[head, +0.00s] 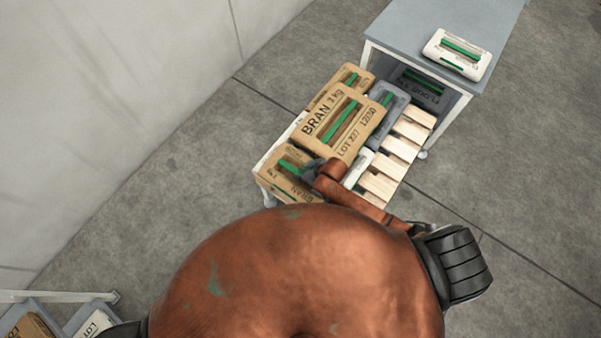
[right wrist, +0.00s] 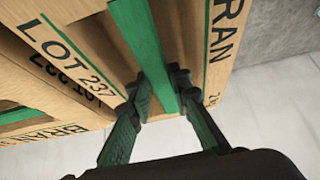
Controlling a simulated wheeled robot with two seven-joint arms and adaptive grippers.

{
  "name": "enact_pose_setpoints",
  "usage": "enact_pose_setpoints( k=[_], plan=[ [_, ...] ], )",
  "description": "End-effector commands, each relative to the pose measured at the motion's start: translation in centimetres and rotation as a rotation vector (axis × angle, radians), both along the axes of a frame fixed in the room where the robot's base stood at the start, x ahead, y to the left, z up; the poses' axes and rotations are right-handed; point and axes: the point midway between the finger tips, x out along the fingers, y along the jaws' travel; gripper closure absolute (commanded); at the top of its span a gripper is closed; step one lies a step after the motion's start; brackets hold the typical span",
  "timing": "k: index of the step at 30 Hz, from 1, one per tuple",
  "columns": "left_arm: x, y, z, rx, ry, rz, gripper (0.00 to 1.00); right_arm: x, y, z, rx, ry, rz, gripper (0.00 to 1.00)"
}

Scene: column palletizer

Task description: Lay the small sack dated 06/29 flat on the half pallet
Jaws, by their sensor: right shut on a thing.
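The half pallet (head: 400,150) shows bare pale slats along its right side. My right gripper (head: 312,170) is at its near left part, shut on the green handle of a brown bran sack (head: 288,178). The right wrist view shows the fingers (right wrist: 158,98) closed around that green strip, with LOT 237 and BRAN printed on the sack (right wrist: 188,40). I cannot read its date, nor tell whether it rests or hangs slightly raised. A larger-looking bran sack (head: 325,116), marked 12/30, lies beside it. No 06/29 is legible. My left gripper is out of view.
Another brown sack (head: 345,80), a grey sack (head: 389,112) and a white sack (head: 358,168) are on the pallet. A grey table (head: 405,25) behind bears a white sack (head: 474,66). A wall is left; more sacks (head: 30,326) stand lower left. Floor at right is clear.

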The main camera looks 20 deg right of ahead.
Motion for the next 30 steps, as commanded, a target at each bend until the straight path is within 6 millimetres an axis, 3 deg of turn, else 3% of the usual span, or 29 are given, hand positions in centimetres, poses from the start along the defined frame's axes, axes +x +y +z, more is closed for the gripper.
enact_pose_setpoints(
  k=[8,19,30],
  plan=[
    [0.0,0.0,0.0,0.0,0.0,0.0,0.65,0.0,0.0,0.1,0.001,-0.002,0.0,0.64],
    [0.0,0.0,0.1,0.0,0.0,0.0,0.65,0.1,0.1,0.6,0.002,-0.002,0.0,0.64],
    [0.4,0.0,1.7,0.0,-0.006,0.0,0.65,-2.6,-2.1,6.7,0.0,-0.004,0.001,0.64]
  ],
)
